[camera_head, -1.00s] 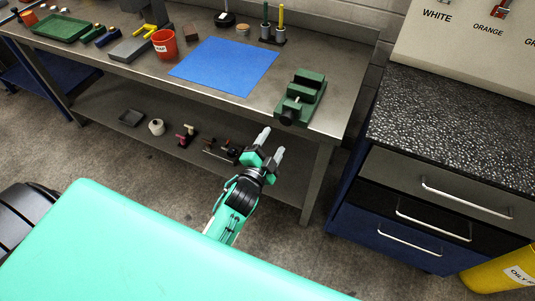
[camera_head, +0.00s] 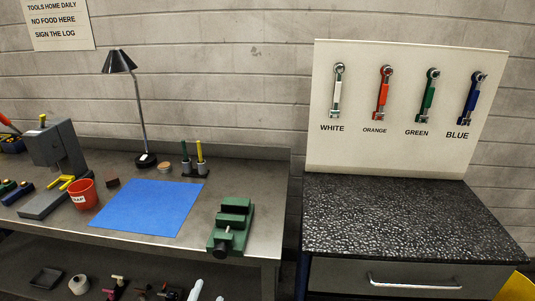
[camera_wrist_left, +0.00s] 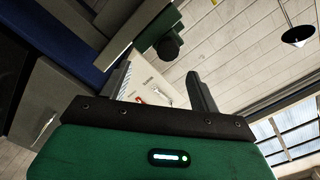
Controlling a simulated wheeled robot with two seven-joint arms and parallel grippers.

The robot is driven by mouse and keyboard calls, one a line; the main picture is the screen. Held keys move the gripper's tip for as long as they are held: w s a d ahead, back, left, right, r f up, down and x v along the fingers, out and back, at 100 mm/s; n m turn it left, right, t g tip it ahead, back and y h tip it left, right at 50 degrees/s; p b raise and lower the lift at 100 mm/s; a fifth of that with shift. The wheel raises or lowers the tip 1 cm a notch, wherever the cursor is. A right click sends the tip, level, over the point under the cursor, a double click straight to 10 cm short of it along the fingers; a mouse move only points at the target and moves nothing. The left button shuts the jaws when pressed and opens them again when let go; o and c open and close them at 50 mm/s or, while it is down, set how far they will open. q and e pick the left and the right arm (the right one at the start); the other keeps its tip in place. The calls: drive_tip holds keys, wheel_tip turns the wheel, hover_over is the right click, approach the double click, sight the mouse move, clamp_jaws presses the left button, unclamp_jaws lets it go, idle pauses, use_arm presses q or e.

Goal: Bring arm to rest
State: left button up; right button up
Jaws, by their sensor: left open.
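My left gripper (camera_head: 208,292) shows only as two pale fingertips at the bottom edge of the head view, in front of the workbench and below the green vise (camera_head: 232,226). In the left wrist view the same gripper (camera_wrist_left: 161,88) has its two dark fingers spread apart, with nothing between them. The rest of my left arm is out of the head view. My right gripper is in neither view.
The workbench holds a blue mat (camera_head: 148,207), a red cup (camera_head: 83,194) and a black lamp (camera_head: 119,62). To the right, a speckled counter (camera_head: 400,215) stands before a board (camera_head: 410,150) with several hanging wrenches. The counter top is clear.

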use_arm(q)
drive_tip(key=s+f+n+g, duration=0.1)
drive_tip(key=s+f+g, duration=0.25)
drive_tip(key=f, duration=0.75)
drive_tip(key=s+f+n+g, duration=0.15)
drive_tip(key=s+f, duration=0.25)
drive_tip(key=f, duration=0.8)
drive_tip(key=s+f+n+g, duration=0.1)
drive_tip(key=s+f+g, duration=0.25)
drive_tip(key=f, duration=0.75)
drive_tip(key=s+a+f+n+g, duration=0.1)
drive_tip(key=s+a+f+g, duration=0.1)
drive_tip(key=s+f, duration=0.5)
drive_tip(key=s+a+f+n+g, duration=0.2)
drive_tip(key=s+f, duration=0.5)
drive_tip(key=s, duration=0.7)
drive_tip(key=s+a+f+n+g, duration=0.2)
drive_tip(key=s+f+g, duration=0.2)
drive_tip(key=s, duration=0.7)
wheel_tip(320, 180, down, 3)
drive_tip(key=shift+s+a+r+y, duration=0.1)
drive_tip(key=shift+s+a+y, duration=0.2)
drive_tip(key=shift+a, duration=0.1)
